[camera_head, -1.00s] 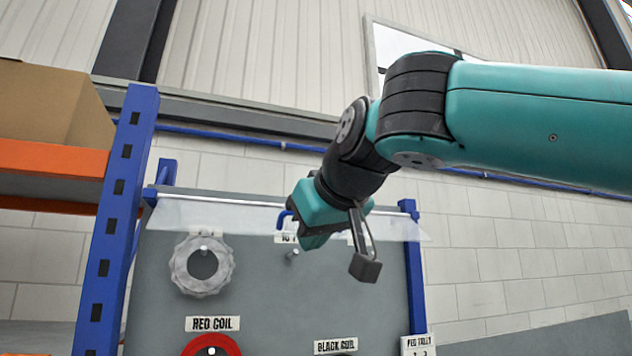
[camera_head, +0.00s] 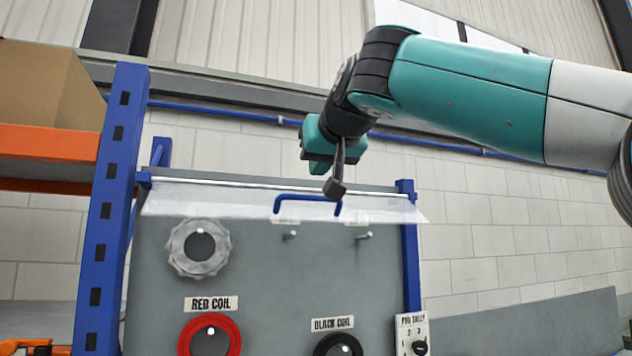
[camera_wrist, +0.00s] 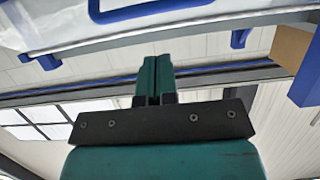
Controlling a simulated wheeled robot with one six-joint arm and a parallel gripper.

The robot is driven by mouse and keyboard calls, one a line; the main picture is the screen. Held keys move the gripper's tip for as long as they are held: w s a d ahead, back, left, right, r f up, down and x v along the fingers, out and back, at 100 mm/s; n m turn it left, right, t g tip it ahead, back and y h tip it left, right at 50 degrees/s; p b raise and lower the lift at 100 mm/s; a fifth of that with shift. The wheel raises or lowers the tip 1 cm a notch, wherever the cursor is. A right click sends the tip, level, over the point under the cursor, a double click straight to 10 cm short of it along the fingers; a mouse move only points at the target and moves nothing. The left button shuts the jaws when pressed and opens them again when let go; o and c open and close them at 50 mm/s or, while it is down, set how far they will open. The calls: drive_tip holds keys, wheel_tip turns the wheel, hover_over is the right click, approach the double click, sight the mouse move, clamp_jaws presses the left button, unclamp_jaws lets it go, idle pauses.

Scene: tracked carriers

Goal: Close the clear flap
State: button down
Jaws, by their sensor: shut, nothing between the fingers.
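The clear flap (camera_head: 230,202) is a see-through strip hinged along the top of the grey panel (camera_head: 270,275). It widens toward its lower edge and appears to stand out from the panel toward me. A blue handle (camera_head: 308,197) is fixed near its free edge. My gripper (camera_head: 317,162) is above the flap and handle, shut and empty, apart from the handle as far as I can tell. In the wrist view my shut teal fingers (camera_wrist: 155,72) point toward the flap (camera_wrist: 55,22), with the blue handle (camera_wrist: 140,10) at the top edge.
The panel carries a grey knobbed ring (camera_head: 185,262), a red coil (camera_head: 226,325), a black coil (camera_head: 320,345) and two bare pegs. A blue post (camera_head: 112,190) and orange shelf with a cardboard box (camera_head: 50,85) stand left. A small tally box (camera_head: 413,335) is right.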

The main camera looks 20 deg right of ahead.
sight(305, 197)
drive_tip(key=shift+w+f, duration=0.35)
drive_tip(key=shift+f, duration=0.4)
drive_tip(key=shift+w+f, duration=0.3)
drive_tip(key=shift+f, duration=0.45)
drive_tip(key=shift+f, duration=0.1)
